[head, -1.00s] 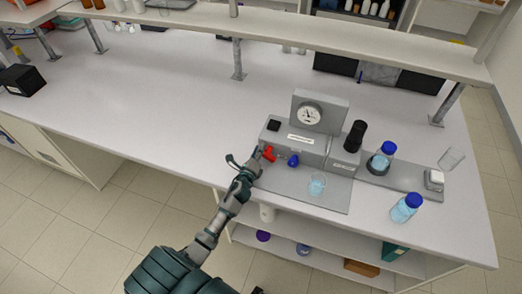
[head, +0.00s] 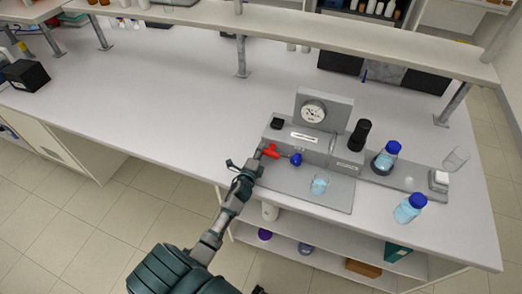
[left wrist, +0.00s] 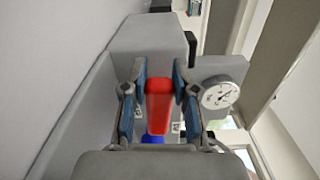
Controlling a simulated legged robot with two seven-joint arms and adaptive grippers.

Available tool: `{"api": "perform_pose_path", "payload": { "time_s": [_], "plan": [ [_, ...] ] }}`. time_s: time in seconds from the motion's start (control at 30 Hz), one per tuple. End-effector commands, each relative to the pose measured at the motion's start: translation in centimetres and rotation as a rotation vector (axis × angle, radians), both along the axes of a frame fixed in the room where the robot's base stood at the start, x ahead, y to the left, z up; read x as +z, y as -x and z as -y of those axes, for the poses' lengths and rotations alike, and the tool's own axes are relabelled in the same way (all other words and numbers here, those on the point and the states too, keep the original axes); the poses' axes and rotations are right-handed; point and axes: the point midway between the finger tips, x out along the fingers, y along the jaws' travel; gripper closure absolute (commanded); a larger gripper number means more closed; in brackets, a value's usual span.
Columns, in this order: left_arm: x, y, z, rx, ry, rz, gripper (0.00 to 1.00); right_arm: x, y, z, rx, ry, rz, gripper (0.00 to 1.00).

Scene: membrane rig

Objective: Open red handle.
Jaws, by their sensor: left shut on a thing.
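The red handle (head: 270,152) is on the front of the grey membrane rig (head: 322,142), left of a blue handle (head: 296,159). My left gripper (head: 259,157) reaches it from the front left and is shut on it. In the left wrist view the red handle (left wrist: 159,103) lies between the two fingers of my left gripper (left wrist: 160,84), with the blue handle (left wrist: 153,139) partly hidden below it. The pressure gauge (head: 313,111) stands on top of the rig and also shows in the left wrist view (left wrist: 220,95). My right gripper is not in view.
A beaker with pale blue liquid (head: 319,184) stands on the rig's front plate. Blue-capped bottles (head: 410,208) (head: 386,158) and an empty glass (head: 456,159) are to the right. A shelf (head: 330,38) runs above.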

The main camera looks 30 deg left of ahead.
Motion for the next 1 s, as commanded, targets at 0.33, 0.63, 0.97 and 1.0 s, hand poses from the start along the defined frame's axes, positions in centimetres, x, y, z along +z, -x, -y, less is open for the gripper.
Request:
{"api": "perform_pose_path", "payload": {
  "time_s": [0.33,0.63,0.97,1.0],
  "plan": [
    [-0.6,0.2,-0.1,0.005,-0.001,-0.014,0.62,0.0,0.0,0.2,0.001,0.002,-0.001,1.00],
    [-0.3,0.1,0.0,0.003,-0.001,-0.006,0.46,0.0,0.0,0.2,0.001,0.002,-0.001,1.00],
    [-0.4,3.8,0.9,0.001,0.001,-0.008,0.46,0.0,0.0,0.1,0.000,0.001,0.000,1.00],
    [-0.4,4.7,1.1,0.001,0.001,-0.008,0.46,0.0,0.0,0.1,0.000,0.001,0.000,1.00]
  ]
}}
